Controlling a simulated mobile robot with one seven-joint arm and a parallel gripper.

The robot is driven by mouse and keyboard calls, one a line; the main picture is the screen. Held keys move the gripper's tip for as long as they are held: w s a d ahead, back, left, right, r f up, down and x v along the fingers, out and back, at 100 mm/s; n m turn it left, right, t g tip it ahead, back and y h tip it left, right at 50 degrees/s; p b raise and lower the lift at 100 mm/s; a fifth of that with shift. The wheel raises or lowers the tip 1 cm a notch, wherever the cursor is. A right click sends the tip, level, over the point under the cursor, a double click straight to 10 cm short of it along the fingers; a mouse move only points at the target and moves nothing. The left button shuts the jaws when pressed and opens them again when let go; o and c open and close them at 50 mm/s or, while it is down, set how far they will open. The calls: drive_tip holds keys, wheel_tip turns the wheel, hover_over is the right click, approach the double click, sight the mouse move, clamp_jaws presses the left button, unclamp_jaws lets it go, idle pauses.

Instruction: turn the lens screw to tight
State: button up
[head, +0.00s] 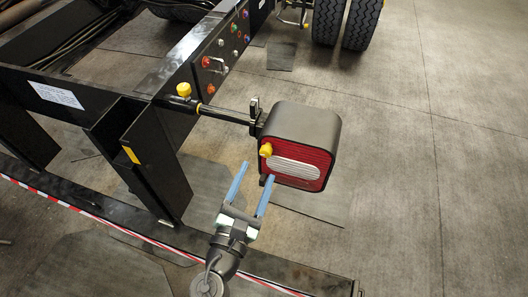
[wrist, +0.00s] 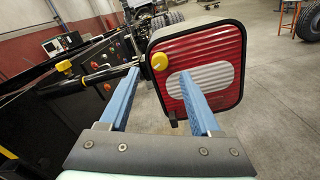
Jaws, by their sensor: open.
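The lens screw is a yellow knob (head: 266,150) at the upper left of the red and white lens (head: 300,165) of a dark lamp housing (head: 305,122). In the wrist view the yellow knob (wrist: 147,66) shows between my two blue fingers, farther off than their tips. My gripper (head: 256,172) is open and empty, below and in front of the lamp. In the wrist view my gripper (wrist: 160,75) has its right finger overlapping the white lens band and its left finger beside the lamp's left edge. The knob appears apart from both fingers.
A black arm (head: 228,114) with another yellow knob (head: 184,89) joins the lamp to the black chassis frame (head: 170,80). Coloured connectors (head: 207,62) sit on the frame. A red-white tape (head: 90,208) runs along the lower rail.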

sight(265, 154)
drive_tip(key=x, duration=0.6)
drive_tip(key=shift+w, duration=0.2)
clamp_jaws()
